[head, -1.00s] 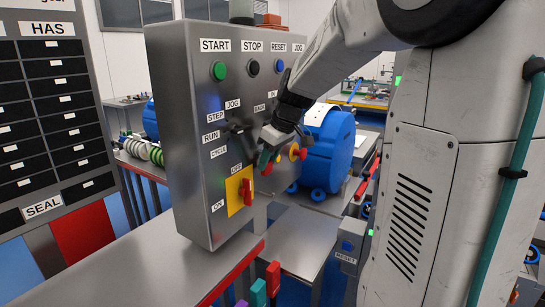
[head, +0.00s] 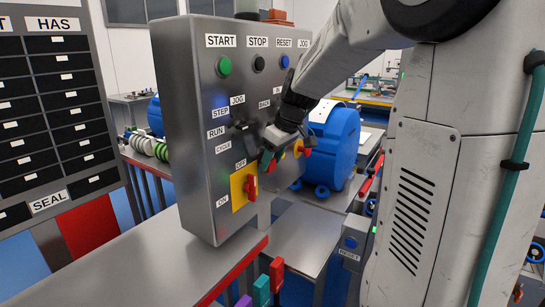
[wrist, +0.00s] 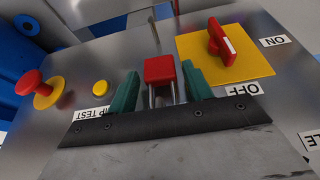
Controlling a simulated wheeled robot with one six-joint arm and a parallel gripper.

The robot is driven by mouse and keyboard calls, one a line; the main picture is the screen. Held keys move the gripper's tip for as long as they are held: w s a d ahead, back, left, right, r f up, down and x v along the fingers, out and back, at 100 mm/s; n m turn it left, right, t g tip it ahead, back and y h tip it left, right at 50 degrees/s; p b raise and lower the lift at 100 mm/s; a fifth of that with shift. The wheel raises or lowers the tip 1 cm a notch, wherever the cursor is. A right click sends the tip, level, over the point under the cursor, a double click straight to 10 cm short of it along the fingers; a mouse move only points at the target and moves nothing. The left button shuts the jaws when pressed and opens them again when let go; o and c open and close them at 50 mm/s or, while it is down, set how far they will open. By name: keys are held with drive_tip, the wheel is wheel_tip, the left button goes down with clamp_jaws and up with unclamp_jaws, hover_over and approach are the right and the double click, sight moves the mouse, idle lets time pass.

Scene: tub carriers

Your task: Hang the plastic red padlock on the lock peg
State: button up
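In the wrist view, the red padlock (wrist: 159,70) shows as a small red block with two pale metal shackle legs running toward my gripper. My gripper's (wrist: 160,85) two green fingers stand either side of it, with a visible gap on each side, so it is open around the padlock. The shackle's end is hidden behind the gripper's dark edge, and I cannot make out the lock peg there. In the head view, my gripper (head: 268,160) is close to the front of the grey control panel (head: 185,120), right of the yellow-backed red switch (head: 251,186).
A red mushroom button (wrist: 30,83) and a yellow button (wrist: 100,88) sit beside my gripper in the wrist view. In the head view, a red block (head: 277,272), a teal block (head: 261,290) and a purple block stand at the bench's edge. The bench top (head: 130,265) is clear.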

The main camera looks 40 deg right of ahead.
drive_tip(key=o, duration=0.4)
drive_tip(key=shift+r, duration=0.15)
drive_tip(key=shift+c, duration=0.2)
drive_tip(key=shift+f, duration=0.35)
